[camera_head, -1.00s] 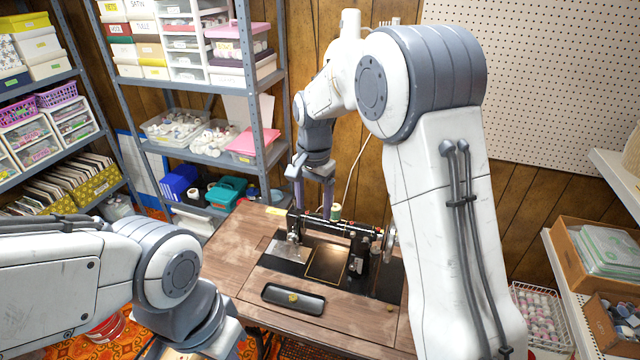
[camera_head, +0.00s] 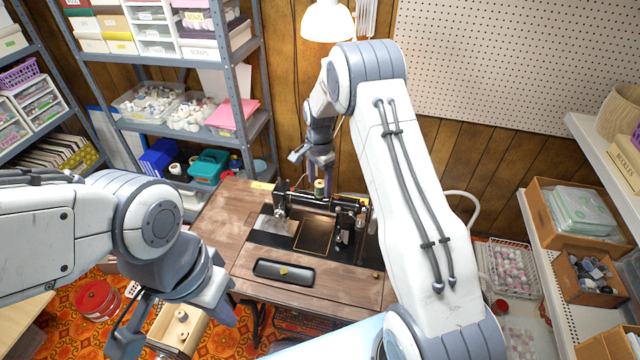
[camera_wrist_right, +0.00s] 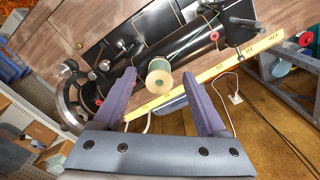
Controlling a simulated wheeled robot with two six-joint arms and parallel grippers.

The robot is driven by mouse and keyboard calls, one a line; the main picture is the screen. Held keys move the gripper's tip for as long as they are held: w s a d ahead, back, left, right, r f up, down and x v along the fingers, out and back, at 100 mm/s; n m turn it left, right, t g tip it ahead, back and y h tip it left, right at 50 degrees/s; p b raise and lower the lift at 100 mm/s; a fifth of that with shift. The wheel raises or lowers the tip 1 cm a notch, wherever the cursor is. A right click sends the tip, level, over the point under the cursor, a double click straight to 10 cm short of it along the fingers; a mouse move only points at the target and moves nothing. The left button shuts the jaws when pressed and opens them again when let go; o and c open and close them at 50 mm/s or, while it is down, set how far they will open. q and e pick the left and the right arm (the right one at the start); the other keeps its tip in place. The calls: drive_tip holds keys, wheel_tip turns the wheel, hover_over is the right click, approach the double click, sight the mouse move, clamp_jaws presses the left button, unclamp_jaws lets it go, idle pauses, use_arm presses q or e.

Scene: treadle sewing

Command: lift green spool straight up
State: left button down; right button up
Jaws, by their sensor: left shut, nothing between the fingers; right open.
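The green spool (camera_head: 319,188) stands on top of the black sewing machine (camera_head: 345,215). In the right wrist view the spool (camera_wrist_right: 159,78) shows its pale end, between the two purple fingers. My right gripper (camera_head: 320,172) is open, just behind and above the spool in the head view. In the right wrist view a gap shows between the spool and each finger of the gripper (camera_wrist_right: 160,84). My left gripper (camera_head: 170,325) is shut and empty, low at the left, well away from the machine; its fingertips are hard to make out.
The wooden table (camera_head: 215,225) carries a black tray (camera_head: 262,268) with a small yellow thing in it. A yellow measuring strip (camera_wrist_right: 210,75) lies along the table edge. Shelves stand at the left; boxes (camera_head: 570,215) fill a shelf at the right.

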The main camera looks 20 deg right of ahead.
drive_tip(key=shift+f, duration=0.75)
clamp_jaws()
drive_tip(key=shift+r, duration=0.1)
drive_tip(key=shift+r+b, duration=0.35)
drive_tip(key=shift+r, duration=0.15)
wheel_tip(320, 180, up, 3)
drive_tip(key=shift+f+b, duration=0.2)
drive_tip(key=shift+b, duration=0.45)
drive_tip(key=s+d+r+p, duration=0.1)
drive_tip(key=s+d+r, duration=0.1)
drive_tip(key=s+r, duration=0.9)
drive_tip(key=shift+s+r, duration=0.25)
drive_tip(key=shift+r, duration=0.7)
